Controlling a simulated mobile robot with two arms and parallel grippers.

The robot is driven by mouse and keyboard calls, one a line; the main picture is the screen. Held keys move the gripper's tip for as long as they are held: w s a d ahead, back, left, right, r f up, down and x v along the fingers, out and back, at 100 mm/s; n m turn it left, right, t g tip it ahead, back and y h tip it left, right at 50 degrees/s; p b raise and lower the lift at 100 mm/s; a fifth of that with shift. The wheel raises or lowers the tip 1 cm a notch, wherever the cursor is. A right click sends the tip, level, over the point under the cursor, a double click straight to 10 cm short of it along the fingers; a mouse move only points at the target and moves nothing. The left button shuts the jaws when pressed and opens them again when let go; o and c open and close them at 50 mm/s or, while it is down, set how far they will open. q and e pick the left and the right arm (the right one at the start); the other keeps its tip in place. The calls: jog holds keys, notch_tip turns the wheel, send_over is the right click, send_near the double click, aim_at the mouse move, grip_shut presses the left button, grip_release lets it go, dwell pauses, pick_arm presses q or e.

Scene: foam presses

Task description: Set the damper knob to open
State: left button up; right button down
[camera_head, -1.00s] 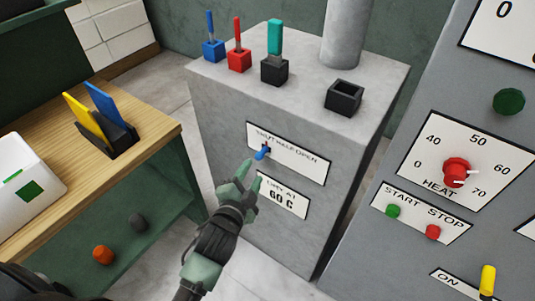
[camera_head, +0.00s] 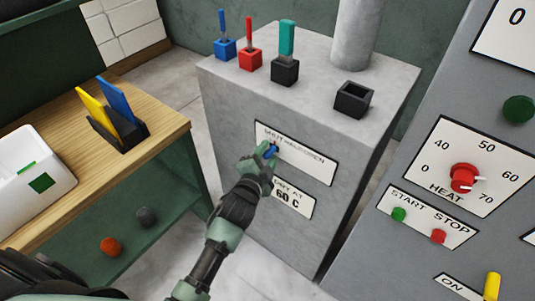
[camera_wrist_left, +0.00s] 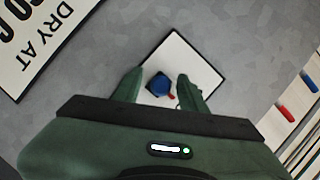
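The blue damper knob (camera_head: 271,151) sits on a white plate (camera_head: 316,169) lettered for shut, half and open, on the front of the grey cabinet. My left gripper (camera_head: 262,157) is at the knob and covers part of the plate. In the left wrist view the knob (camera_wrist_left: 159,85) shows between the two spread fingers of the left gripper (camera_wrist_left: 160,80), with a visible gap on each side. A small red mark shows beside the knob there. I cannot tell which setting the knob points at. My right gripper is in neither view.
The grey cabinet (camera_head: 235,100) carries tools in small blocks, an empty black holder (camera_head: 353,99) and a pipe. A "60 C" plate (camera_head: 295,199) is below the knob. A control panel with a red heat knob (camera_head: 463,178) stands right; a wooden bench (camera_head: 165,137) stands left.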

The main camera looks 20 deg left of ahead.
pick_arm(q)
grip_shut()
dwell(1.2)
